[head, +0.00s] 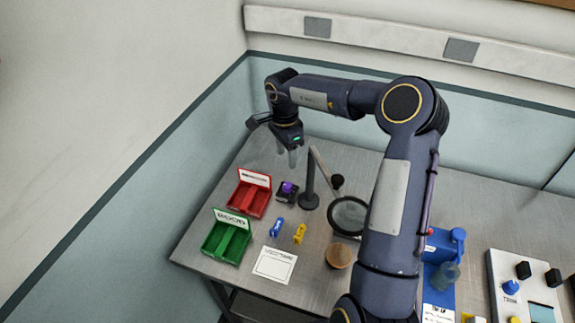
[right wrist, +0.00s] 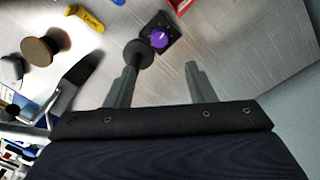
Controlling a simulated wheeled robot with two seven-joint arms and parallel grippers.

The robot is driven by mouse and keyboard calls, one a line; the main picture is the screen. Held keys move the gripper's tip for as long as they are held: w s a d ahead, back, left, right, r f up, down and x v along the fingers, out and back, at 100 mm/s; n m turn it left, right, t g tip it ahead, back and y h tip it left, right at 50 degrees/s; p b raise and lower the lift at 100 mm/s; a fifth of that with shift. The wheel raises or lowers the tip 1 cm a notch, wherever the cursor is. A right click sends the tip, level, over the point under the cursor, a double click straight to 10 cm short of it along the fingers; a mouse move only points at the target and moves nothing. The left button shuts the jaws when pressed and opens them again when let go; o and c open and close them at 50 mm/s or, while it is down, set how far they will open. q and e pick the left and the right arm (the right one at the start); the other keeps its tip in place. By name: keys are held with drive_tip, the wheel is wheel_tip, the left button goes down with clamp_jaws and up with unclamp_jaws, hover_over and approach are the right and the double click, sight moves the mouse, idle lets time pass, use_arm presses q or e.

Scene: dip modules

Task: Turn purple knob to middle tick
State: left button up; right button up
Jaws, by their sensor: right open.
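The purple knob (head: 287,187) sits on a small dark module on the table, left of the black stand in the head view. In the right wrist view the purple knob (right wrist: 159,38) lies beyond the fingertips with a light pointer mark on top; tick marks are too small to read. My right gripper (head: 288,157) is above and behind the knob, fingers pointing down. In the right wrist view my right gripper (right wrist: 160,75) is open, with nothing between its fingers. The knob is apart from it. My left gripper does not show.
A red bin (head: 249,197), a green bin (head: 226,238), a blue piece (head: 277,227) and a yellow piece (head: 300,233) are nearby. A blue unit (head: 440,275) stands at right.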

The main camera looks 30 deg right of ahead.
sight(287, 185)
drive_tip(key=f, duration=1.2)
drive_tip(key=shift+s, duration=0.2)
drive_tip(key=c, duration=1)
drive_tip(key=shift+o, duration=0.2)
